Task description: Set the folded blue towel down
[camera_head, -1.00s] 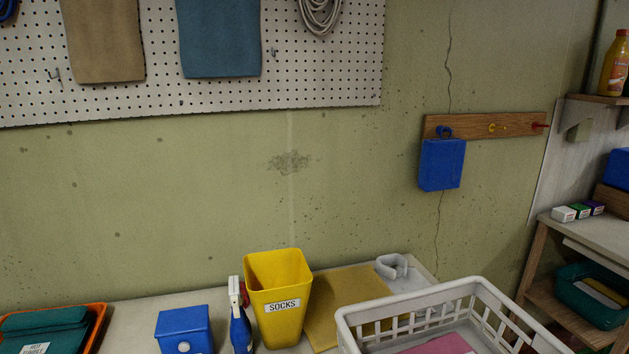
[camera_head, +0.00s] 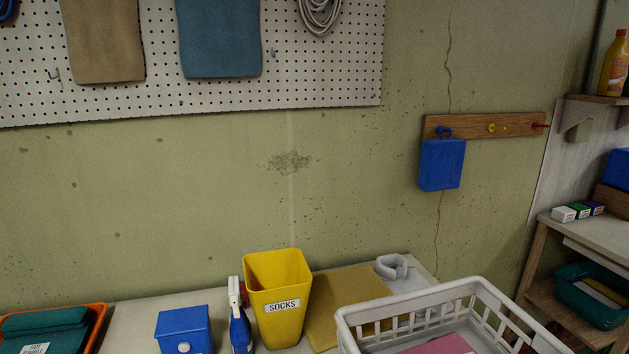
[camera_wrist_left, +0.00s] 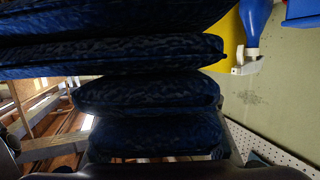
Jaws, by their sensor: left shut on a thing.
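The folded blue towel (camera_wrist_left: 148,95) fills the middle and top of the left wrist view as thick, dark blue stacked folds. My left gripper (camera_wrist_left: 160,170) shows only as dark parts along the bottom edge of that view, shut on the towel. The fingertips are mostly hidden by the cloth. The towel's underside and any contact with a surface cannot be seen. Neither gripper nor the held towel shows in the head view.
On the table (camera_head: 130,325) stand an orange tray (camera_head: 98,325) with teal cloth, a blue box (camera_head: 184,330), a spray bottle (camera_head: 240,330), a yellow SOCKS bin (camera_head: 278,285) and a white basket (camera_head: 400,325). A yellow mat (camera_head: 345,290) lies behind the basket.

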